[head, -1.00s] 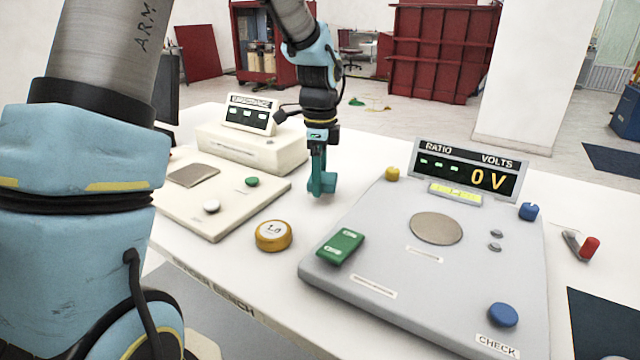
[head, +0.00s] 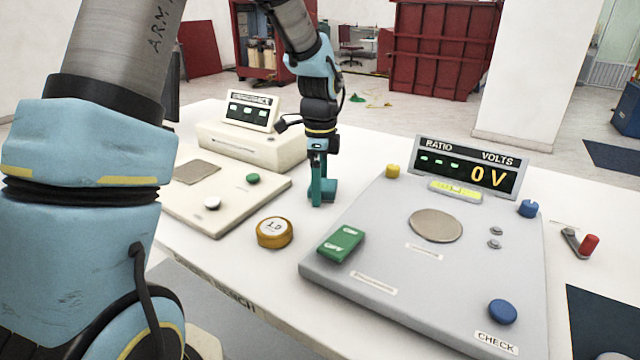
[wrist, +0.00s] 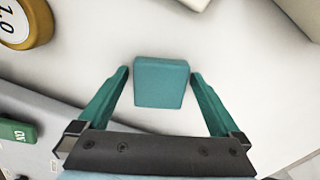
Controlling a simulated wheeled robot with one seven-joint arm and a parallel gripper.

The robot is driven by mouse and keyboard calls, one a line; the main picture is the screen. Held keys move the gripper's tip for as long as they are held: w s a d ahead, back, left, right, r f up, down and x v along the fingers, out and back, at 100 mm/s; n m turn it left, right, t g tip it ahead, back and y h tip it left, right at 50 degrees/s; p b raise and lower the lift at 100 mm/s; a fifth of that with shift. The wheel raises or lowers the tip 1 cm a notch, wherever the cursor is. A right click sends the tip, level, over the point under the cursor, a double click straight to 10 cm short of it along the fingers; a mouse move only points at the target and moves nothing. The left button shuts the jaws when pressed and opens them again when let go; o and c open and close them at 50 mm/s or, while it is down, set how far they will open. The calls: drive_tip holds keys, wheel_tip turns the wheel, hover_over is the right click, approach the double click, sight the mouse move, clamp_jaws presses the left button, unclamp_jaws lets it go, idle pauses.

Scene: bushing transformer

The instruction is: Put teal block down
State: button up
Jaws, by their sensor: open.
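The teal block (wrist: 161,84) lies between the two teal fingers of my gripper (wrist: 160,74) in the wrist view, with a clear gap on each side. My gripper is open and touches neither side of the block. In the head view the block (head: 329,188) shows beside the near finger of my gripper (head: 317,190), low over the white bench between the two panels. The block appears to stand on the bench top; its underside is hidden.
A yellow round weight marked 1.0 (head: 274,233) sits in front. The grey ratio panel (head: 390,255) with a green block (head: 341,244) is to the right. A cream panel (head: 228,215) lies to the left.

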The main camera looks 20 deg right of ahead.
wheel_tip(320, 180, up, 12)
drive_tip(key=b, duration=0.1)
drive_tip(key=shift+r, duration=0.15)
idle(0.3)
idle(0.3)
